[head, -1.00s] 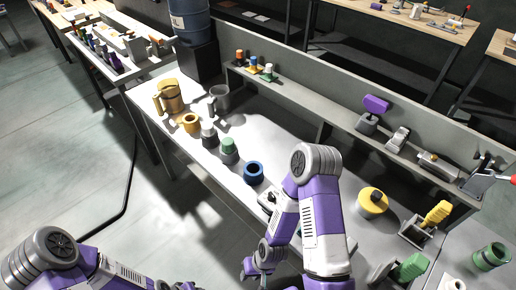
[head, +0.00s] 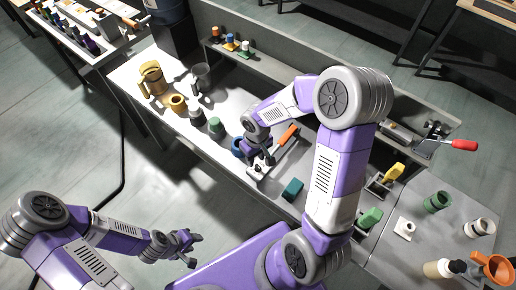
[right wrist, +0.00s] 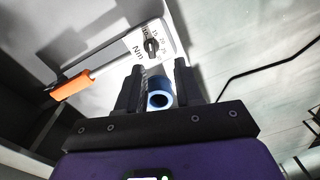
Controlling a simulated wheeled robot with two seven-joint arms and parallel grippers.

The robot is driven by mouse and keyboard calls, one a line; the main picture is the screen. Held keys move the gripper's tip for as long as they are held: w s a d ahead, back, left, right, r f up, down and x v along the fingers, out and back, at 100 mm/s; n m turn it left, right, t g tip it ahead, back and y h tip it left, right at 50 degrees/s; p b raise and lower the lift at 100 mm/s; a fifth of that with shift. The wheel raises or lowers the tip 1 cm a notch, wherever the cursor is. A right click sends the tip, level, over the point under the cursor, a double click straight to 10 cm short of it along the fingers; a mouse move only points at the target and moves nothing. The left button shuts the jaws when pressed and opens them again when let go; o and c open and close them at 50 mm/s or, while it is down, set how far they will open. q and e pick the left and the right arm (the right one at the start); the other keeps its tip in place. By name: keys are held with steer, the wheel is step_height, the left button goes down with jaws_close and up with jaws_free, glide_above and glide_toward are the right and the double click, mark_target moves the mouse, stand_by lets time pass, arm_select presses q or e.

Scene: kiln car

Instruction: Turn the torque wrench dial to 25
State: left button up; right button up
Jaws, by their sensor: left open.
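The torque wrench (head: 275,156) lies on the bench with its orange handle (head: 288,134) toward the back right. In the right wrist view its orange handle (right wrist: 72,84) and metal shaft lead to a white scale plate marked Nm. A black dial knob (right wrist: 151,45) sits on that plate; its exact setting is too small to read. My right gripper (head: 266,159) hovers by the wrench, partly hiding it. In the wrist view its fingers (right wrist: 158,88) are apart, with the dial beyond them and not between them. My left gripper (head: 194,248) is open and empty, off the bench front.
A blue ring (head: 237,148) stands close beside my right gripper; it also shows beyond the fingers in the wrist view (right wrist: 160,97). A teal block (head: 292,188) lies in front. Yellow pitcher (head: 151,78), cups and plugs stand at left. A red-handled clamp (head: 440,146) is at right.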

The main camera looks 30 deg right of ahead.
mark_target(258, 166)
steer(key=shift+w+d+r, duration=0.15)
steer(key=shift+d+r, duration=0.3)
steer(key=shift+r, duration=0.1)
steer(key=shift+d, duration=0.1)
steer(key=shift+f+b, duration=2.85)
steer(key=shift+f, duration=1.05)
steer(key=shift+c, duration=0.3)
jaws_close()
